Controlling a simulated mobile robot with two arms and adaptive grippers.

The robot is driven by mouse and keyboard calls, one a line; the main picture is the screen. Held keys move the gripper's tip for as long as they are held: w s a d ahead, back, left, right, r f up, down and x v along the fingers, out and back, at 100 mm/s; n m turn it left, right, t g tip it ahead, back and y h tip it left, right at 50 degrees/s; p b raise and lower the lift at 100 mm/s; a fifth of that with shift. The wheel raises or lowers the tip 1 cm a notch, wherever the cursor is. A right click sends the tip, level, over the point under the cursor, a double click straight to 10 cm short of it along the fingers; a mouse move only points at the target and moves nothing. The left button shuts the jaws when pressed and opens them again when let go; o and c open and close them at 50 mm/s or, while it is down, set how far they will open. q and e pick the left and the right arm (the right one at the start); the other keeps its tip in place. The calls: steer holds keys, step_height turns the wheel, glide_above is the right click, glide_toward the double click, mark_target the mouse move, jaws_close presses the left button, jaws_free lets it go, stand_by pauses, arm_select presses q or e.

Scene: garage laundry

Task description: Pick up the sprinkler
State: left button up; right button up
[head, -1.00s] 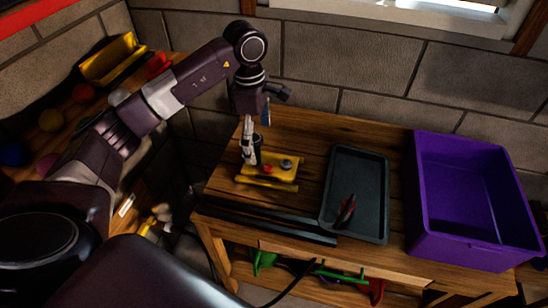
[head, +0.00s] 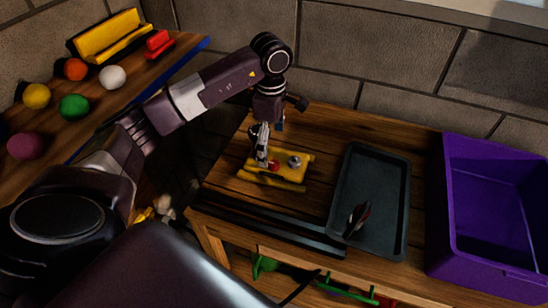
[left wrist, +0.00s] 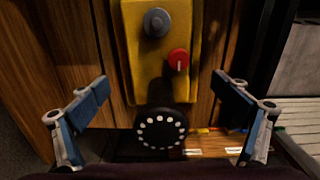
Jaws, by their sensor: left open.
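The sprinkler (head: 288,171) lies on the wooden table near its left side. It has a yellow body with a red knob and a grey knob. The left wrist view shows the yellow body (left wrist: 143,75) and a black round head with a ring of white dots at its lower end. My left gripper (head: 262,150) points down over the left part of the sprinkler. In the left wrist view its open fingers (left wrist: 160,86) stand wide apart, one on each side, with gaps between them and the sprinkler. In the head view the gripper hides part of the sprinkler. My right gripper is not in view.
A dark grey tray (head: 345,178) with a small dark and red tool stands right of the sprinkler. A purple bin (head: 482,260) is at the far right. Dark bars (head: 270,228) lie along the table's front edge. A shelf (head: 127,92) with coloured balls is at the left.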

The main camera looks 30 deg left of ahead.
mark_target(274, 159)
arm_select(q)
steer(key=f, duration=0.3)
steer(key=f+p, duration=0.1)
steer(key=shift+w+d+f, duration=0.1)
steer(key=shift+d+f, duration=0.2)
steer(key=c, duration=1.6)
